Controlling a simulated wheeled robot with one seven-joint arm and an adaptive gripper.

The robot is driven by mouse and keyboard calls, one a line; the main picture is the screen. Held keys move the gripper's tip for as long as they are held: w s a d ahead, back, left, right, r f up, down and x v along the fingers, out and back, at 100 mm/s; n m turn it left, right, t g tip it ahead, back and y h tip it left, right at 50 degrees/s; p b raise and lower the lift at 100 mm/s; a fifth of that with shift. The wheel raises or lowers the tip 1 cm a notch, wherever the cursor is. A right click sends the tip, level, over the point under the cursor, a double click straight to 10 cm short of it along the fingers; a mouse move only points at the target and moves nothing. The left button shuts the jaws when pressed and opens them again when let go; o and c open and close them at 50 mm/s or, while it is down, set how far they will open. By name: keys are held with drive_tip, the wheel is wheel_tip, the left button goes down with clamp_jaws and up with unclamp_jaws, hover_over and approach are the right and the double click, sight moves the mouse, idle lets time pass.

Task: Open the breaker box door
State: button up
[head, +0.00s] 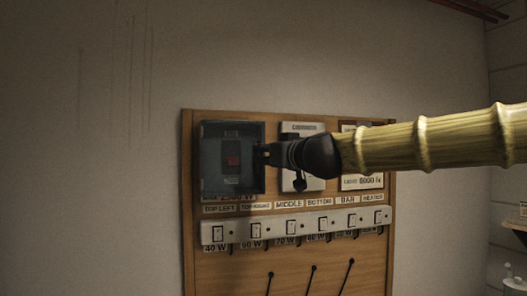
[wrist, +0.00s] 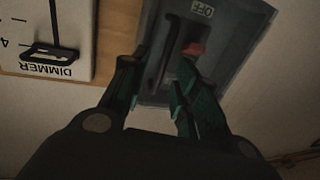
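The breaker box (head: 211,157) is a dark grey-blue box at the upper left of the wooden board. A red switch (head: 232,160) shows dimly inside its front. The door looks shut, though its edges are hard to make out. My gripper (head: 262,154) is at the right edge of the box. In the wrist view the box (wrist: 232,42) appears upside down, with an OFF label and the red switch (wrist: 194,48). My gripper (wrist: 162,68) is open there, its fingers on either side of a dark upright bar, perhaps the door handle. I cannot tell whether they touch it.
The wooden board (head: 189,215) carries a row of labelled switches (head: 291,227) below the box and slider slots underneath. A dimmer panel (wrist: 45,30) is beside the box, partly behind my gripper in the head view. The wall left of the board is clear.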

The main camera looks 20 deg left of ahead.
drive_tip(key=shift+x, duration=0.8)
drive_tip(key=shift+c, duration=0.4)
clamp_jaws()
